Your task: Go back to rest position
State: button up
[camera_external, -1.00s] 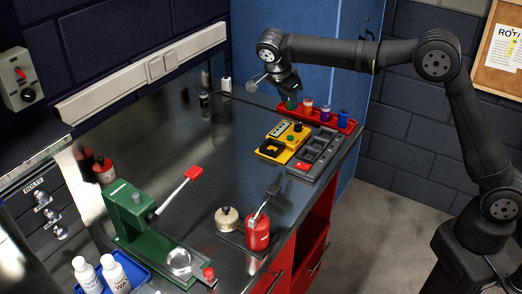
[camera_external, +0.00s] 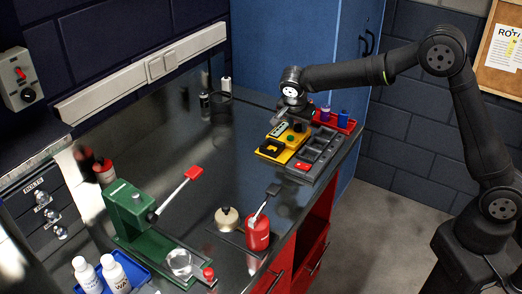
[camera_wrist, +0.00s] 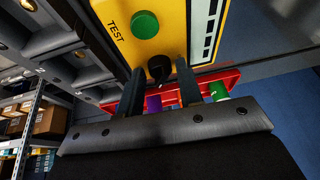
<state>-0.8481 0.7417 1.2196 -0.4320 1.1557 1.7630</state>
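My gripper (camera_external: 297,122) hangs over the right part of the yellow tester (camera_external: 270,148), in front of the red rack. In the wrist view, its two dark fingers (camera_wrist: 160,85) stand apart, with nothing visibly clamped between them. A dark round knob or socket (camera_wrist: 158,68) on the yellow tester face shows between and beyond the fingertips. The tester's green button (camera_wrist: 145,25) and "TEST" label lie near the top of that view. I cannot tell whether the fingertips touch the tester.
The red rack (camera_external: 346,128) holds coloured cylinders, partly hidden by my gripper. A grey compartment tray (camera_external: 316,155) lies beside the tester. A red can (camera_external: 257,235) and green press (camera_external: 130,212) stand nearer the front. The middle of the bench is clear.

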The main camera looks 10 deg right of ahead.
jog(key=n+y, duration=0.1)
jog(key=n, duration=0.3)
jog(key=shift+s+d+t+y, duration=0.1)
jog(key=shift+d+t+y, duration=0.1)
jog(key=shift+t+y, duration=0.2)
jog(key=n, duration=0.2)
jog(key=n+y, duration=0.1)
jog(key=shift+d+n, duration=0.2)
jog(key=shift+n, duration=0.2)
jog(key=shift+d+n+g+y, duration=0.15)
jog(key=shift+n+y, duration=0.3)
jog(key=shift+n, duration=0.6)
jog(key=shift+n+g+y, duration=0.2)
jog(key=shift+n+y, duration=0.2)
jog(key=shift+n, duration=0.7)
jog(key=shift+d+n+g+y, duration=0.15)
jog(key=shift+n+y, duration=0.3)
jog(key=shift+n, duration=0.6)
jog(key=shift+a, duration=0.1)
jog(key=shift+o, duration=0.2)
